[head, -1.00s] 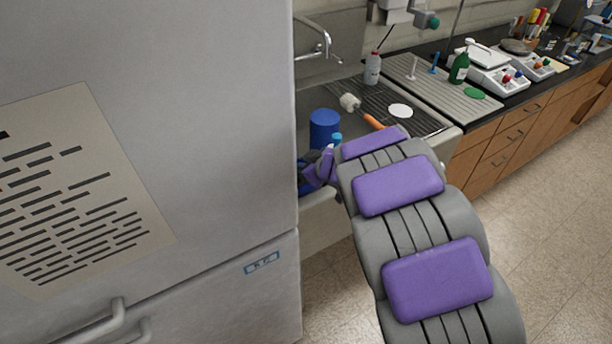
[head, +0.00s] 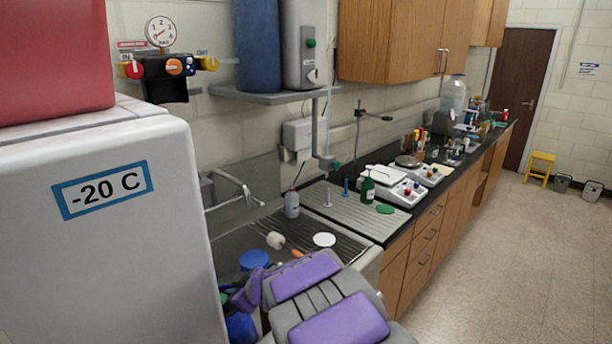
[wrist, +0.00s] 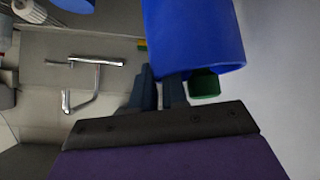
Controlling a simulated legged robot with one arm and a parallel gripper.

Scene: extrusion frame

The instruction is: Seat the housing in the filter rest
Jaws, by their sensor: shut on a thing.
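My gripper (wrist: 160,92) is shut on a blue cylinder, which I take to be the housing (wrist: 195,38). In the wrist view the housing stands beyond the fingertips, with its lower end to the right. In the head view the housing (head: 241,327) shows only in part, low beside the freezer, and my wrist hides the fingers. A second blue round thing (head: 254,260) stands in the sink just behind my wrist. I cannot tell which thing is the filter rest.
The white freezer (head: 120,220) is close on the left. The sink (head: 235,241) has a faucet (head: 232,189), a bottle (head: 292,204) and a white brush (head: 275,240). A green thing (wrist: 203,84) is by the held housing. A shelf (head: 275,96) bears tanks above.

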